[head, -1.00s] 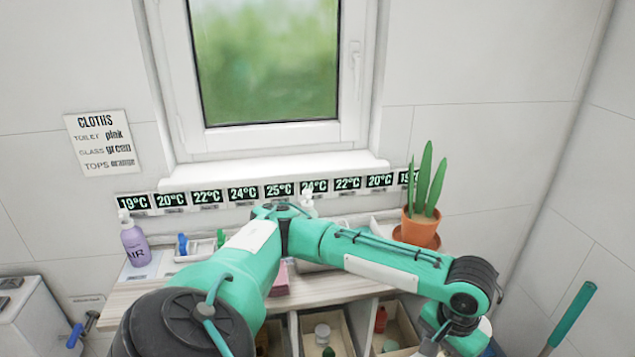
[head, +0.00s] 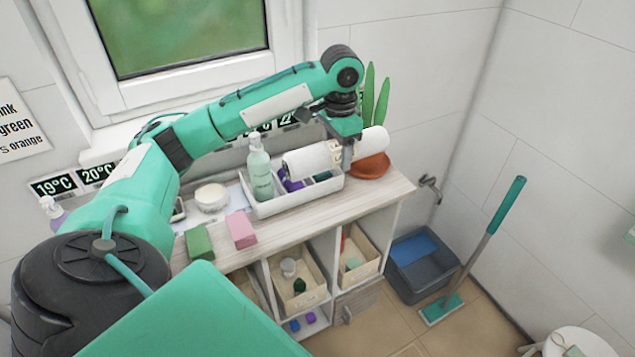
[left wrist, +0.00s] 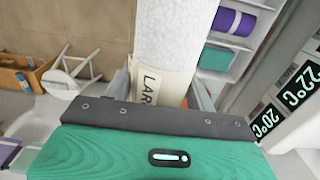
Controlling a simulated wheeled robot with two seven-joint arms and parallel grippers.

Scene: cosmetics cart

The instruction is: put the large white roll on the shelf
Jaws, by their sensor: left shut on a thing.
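The large white roll (head: 311,161) is held level above the right end of the cart's wooden top. My left gripper (head: 346,152) is shut around its middle, with the roll sticking out on both sides. In the left wrist view the roll (left wrist: 165,35) runs up between the fingers, and a pale label starting "LAR" shows on it. The wooden top (head: 290,226) is the upper surface of a cart with open compartments below. I cannot tell which surface is the named shelf. My right gripper is not in view.
A white divided tray (head: 268,208) with a pump bottle (head: 260,168) and purple items stands under the roll's left end. A potted plant (head: 370,165) is behind its right end. Green (head: 199,242) and pink (head: 242,230) blocks lie in front. A mop (head: 480,250) leans at right.

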